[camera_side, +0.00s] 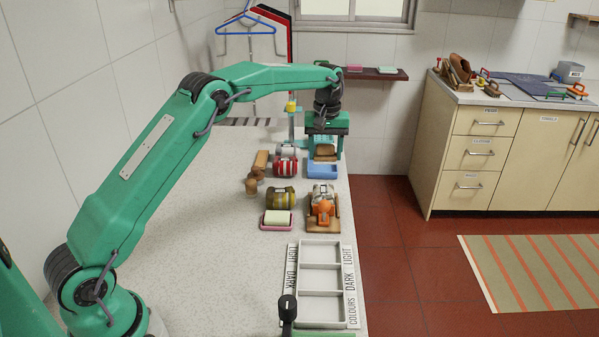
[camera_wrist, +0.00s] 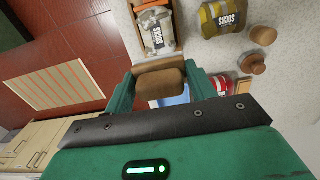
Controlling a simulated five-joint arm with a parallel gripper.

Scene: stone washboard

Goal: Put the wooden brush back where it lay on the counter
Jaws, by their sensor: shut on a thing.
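The wooden brush (camera_side: 324,150) is a brown block between the fingers of my gripper (camera_side: 325,147). In the wrist view the brush (camera_wrist: 160,83) lies across the gap, with a green finger at each side. My gripper is shut on it. In the side view it hangs over or just behind a blue dish (camera_side: 323,169) near the counter's right edge; I cannot tell the exact height. Part of the blue dish (camera_wrist: 178,98) shows behind the brush in the wrist view. The pale speckled counter (camera_side: 215,240) lies below.
Red-striped rolled socks (camera_side: 285,166) sit left of the dish, with wooden pieces (camera_side: 252,185) beyond. Olive socks (camera_side: 281,198), grey-white socks (camera_side: 322,194), an orange object (camera_side: 321,211) and a pink soap dish (camera_side: 277,225) stand nearer. A sorting tray (camera_side: 320,277) is in front. The left counter is clear.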

